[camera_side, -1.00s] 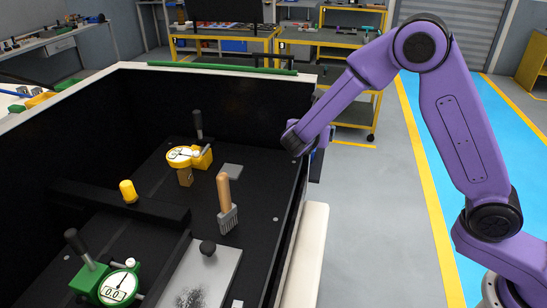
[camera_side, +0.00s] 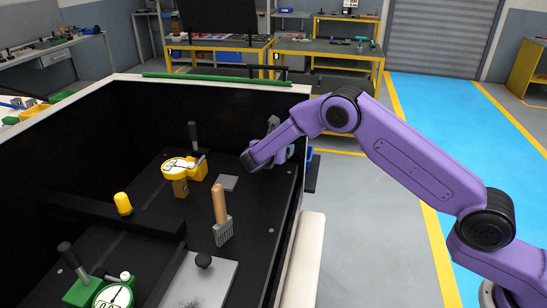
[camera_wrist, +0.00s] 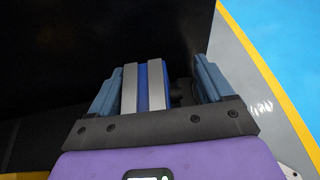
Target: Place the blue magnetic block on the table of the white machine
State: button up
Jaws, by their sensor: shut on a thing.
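In the wrist view the blue magnetic block (camera_wrist: 142,88), blue with two silver-grey bars, sits between the fingers of my gripper (camera_wrist: 155,82). My gripper is shut on it. In the side view the gripper is mostly hidden behind my purple wrist, over the right side of the white machine (camera_side: 128,78); the block cannot be made out clearly there. The machine has a white rim and black inner walls. Its dark table (camera_side: 262,205) lies below and left of my wrist.

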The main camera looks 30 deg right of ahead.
jog(key=shift+w+a+f, duration=0.1)
jog(key=shift+w+f, duration=0.55)
jog(key=shift+f, duration=1.3)
jog(key=shift+f, duration=0.15)
jog(key=o, duration=1.3)
jog(key=shift+f, duration=0.1)
jog(key=v, duration=0.7)
jog(key=shift+a+r, duration=0.1)
jog(key=shift+r, duration=0.35)
jog(key=shift+r, duration=0.1)
